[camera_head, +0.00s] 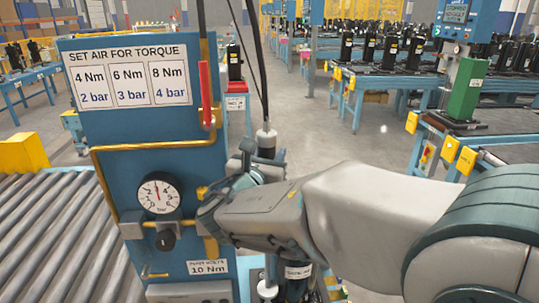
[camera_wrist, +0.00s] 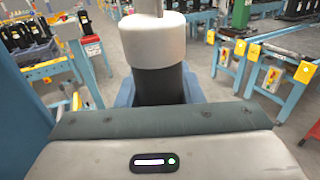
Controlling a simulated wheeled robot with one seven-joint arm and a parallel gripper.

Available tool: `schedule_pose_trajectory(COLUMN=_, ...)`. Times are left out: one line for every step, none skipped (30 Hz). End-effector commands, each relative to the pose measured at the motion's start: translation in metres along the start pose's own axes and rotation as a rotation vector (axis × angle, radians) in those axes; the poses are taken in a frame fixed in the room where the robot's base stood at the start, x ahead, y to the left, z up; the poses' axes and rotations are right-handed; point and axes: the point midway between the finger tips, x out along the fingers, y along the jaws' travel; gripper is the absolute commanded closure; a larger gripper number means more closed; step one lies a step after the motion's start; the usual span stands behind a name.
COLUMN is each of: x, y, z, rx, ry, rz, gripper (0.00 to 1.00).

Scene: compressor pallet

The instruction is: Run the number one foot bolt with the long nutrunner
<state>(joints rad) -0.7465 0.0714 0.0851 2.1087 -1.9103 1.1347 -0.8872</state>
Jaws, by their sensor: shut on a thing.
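A nutrunner (camera_head: 266,143) with a pale cap and dark body hangs upright from a cable beside the blue panel. My gripper (camera_head: 258,168) is shut around its dark body. In the wrist view the nutrunner's dark body (camera_wrist: 160,84) stands between my blue fingers, below its pale cap. A black compressor (camera_head: 296,284) with a label shows partly under my arm at the bottom. A pale, upright shape stands just left of it; I cannot tell what it is.
The blue panel (camera_head: 140,60) carries a torque and air table, a pressure gauge (camera_head: 159,193), a knob (camera_head: 165,240), a red-handled lever (camera_head: 206,95) and a "10 Nm" label (camera_head: 208,267). A roller conveyor (camera_head: 60,240) lies left. Benches with compressors stand behind.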

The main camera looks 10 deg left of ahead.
Motion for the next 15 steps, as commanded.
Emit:
schedule_pose_trajectory(x=0.0002, y=-0.0003, z=0.0011, rx=0.002, ry=-0.003, rz=-0.001, gripper=1.00)
schedule_pose_trajectory(x=0.0002, y=-0.0003, z=0.0007, rx=0.002, ry=-0.003, rz=-0.001, gripper=1.00)
schedule_pose_trajectory(x=0.0002, y=-0.0003, z=0.0000, rx=0.002, ry=-0.003, rz=-0.001, gripper=1.00)
schedule_pose_trajectory(x=0.0002, y=-0.0003, z=-0.0005, rx=0.002, ry=-0.003, rz=-0.001, gripper=1.00)
schedule_pose_trajectory(x=0.0002, y=-0.0003, z=-0.0011, rx=0.002, ry=-0.003, rz=-0.001, gripper=1.00)
schedule_pose_trajectory(x=0.0002, y=-0.0003, z=-0.0018, rx=0.002, ry=-0.003, rz=-0.001, gripper=1.00)
schedule_pose_trajectory(x=0.0002, y=-0.0003, z=-0.0024, rx=0.002, ry=-0.004, rz=-0.001, gripper=1.00)
schedule_pose_trajectory(x=0.0002, y=-0.0003, z=-0.0029, rx=0.002, ry=-0.003, rz=-0.001, gripper=1.00)
schedule_pose_trajectory(x=0.0002, y=-0.0003, z=-0.0035, rx=0.002, ry=-0.003, rz=-0.001, gripper=1.00)
schedule_pose_trajectory(x=0.0002, y=-0.0003, z=-0.0041, rx=0.002, ry=-0.003, rz=-0.001, gripper=1.00)
schedule_pose_trajectory(x=0.0002, y=-0.0003, z=-0.0046, rx=0.002, ry=-0.004, rz=-0.001, gripper=1.00)
schedule_pose_trajectory(x=0.0002, y=-0.0003, z=-0.0052, rx=0.002, ry=-0.004, rz=-0.001, gripper=1.00)
schedule_pose_trajectory(x=0.0002, y=-0.0003, z=-0.0057, rx=0.002, ry=-0.004, rz=-0.001, gripper=1.00)
schedule_pose_trajectory(x=0.0002, y=-0.0003, z=-0.0062, rx=0.002, ry=-0.004, rz=-0.001, gripper=1.00)
schedule_pose_trajectory(x=0.0002, y=-0.0003, z=-0.0069, rx=0.002, ry=-0.004, rz=-0.001, gripper=1.00)
